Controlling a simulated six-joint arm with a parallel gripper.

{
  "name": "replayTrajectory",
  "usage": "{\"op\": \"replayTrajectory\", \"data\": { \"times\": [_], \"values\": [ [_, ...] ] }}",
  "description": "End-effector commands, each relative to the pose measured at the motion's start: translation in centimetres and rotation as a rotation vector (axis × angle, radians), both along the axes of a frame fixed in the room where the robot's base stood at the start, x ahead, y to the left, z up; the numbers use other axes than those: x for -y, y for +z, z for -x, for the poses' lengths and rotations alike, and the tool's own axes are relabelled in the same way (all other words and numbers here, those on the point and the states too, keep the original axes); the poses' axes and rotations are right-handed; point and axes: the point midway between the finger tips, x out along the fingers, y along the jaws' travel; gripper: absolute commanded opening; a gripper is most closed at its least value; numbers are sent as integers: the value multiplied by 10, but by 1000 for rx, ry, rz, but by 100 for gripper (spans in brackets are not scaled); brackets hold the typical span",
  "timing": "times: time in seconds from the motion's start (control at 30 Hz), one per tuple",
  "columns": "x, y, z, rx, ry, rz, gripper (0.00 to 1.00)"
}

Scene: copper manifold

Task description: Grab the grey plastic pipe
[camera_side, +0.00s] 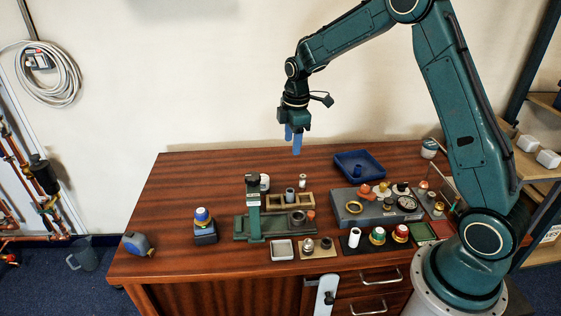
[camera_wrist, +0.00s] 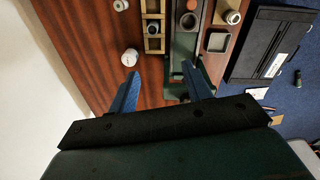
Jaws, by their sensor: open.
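A short grey pipe (camera_side: 290,195) stands upright in the wooden tray (camera_side: 272,205) near the middle of the bench. It looks like the grey plastic pipe, though its material is hard to tell. In the wrist view, a grey round end (camera_wrist: 153,28) shows inside the wooden tray (camera_wrist: 152,8). My gripper (camera_side: 293,141) hangs above the back of the bench with its blue fingers pointing down, well above the tray. In the wrist view, my gripper (camera_wrist: 160,71) is open, with nothing between the fingers.
A green fixture with an upright post (camera_side: 253,208) stands just left of and in front of the tray. A grey block (camera_side: 340,205) with several fittings and a blue bin (camera_side: 375,165) are to the right. A white cylinder (camera_wrist: 130,57) lies near one finger. The bench's back left is clear.

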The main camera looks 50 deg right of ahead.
Motion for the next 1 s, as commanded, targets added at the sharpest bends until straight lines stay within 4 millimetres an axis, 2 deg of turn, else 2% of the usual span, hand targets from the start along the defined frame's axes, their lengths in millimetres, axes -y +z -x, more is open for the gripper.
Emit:
{"op": "replayTrajectory", "data": {
  "times": [0.03, 0.1, 0.3, 0.43, 0.77, 1.0],
  "values": [
    [5, -15, -5, -16, 24, -1, 49],
    [11, -32, -11, -32, 62, -2, 49],
    [23, -68, -21, -63, 145, -7, 49],
    [26, -80, -24, -73, 171, -10, 49],
    [27, -86, -25, -74, 177, -10, 49],
    [26, -111, -24, -77, 177, -11, 49]
  ]
}}
